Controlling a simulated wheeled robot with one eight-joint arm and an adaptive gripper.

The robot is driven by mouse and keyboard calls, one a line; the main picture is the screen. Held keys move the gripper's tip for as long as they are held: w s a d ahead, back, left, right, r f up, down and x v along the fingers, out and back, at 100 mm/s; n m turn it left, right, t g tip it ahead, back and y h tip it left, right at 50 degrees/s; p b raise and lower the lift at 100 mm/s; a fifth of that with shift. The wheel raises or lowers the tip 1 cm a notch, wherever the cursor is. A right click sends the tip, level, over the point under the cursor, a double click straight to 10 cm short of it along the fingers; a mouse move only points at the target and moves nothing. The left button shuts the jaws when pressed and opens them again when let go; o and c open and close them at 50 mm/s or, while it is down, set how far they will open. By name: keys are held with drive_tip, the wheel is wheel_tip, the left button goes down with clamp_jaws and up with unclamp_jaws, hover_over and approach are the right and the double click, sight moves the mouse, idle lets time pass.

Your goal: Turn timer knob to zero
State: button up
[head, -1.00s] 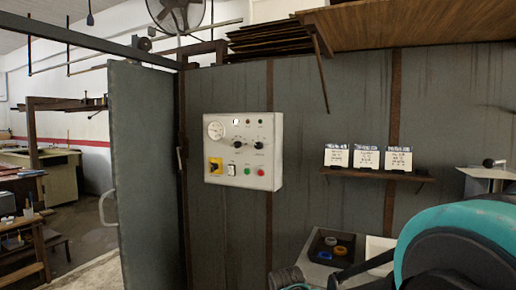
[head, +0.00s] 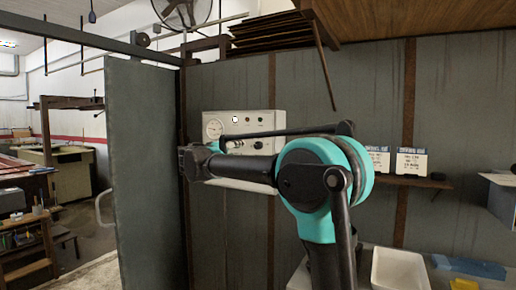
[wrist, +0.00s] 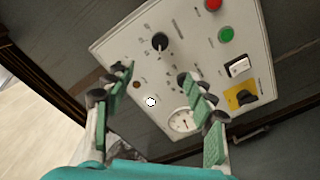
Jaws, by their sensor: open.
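A pale control panel (wrist: 110,48) fills the upper middle of the wrist view, turned; it also shows in the head view (head: 265,116), its lower part mostly hidden behind my arm. One black knob (wrist: 160,41) is in plain view with a scale around it. A second knob seems to sit behind my right-hand finger, mostly hidden. The labels are too small to tell which is the timer.
A grey door (head: 145,160) stands left; a shelf (head: 425,181) with cards is right.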

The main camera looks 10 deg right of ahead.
sight(257, 146)
drive_tip(key=x, duration=1.7)
drive_tip(key=shift+s+f, duration=0.1)
drive_tip(key=c, duration=1.2)
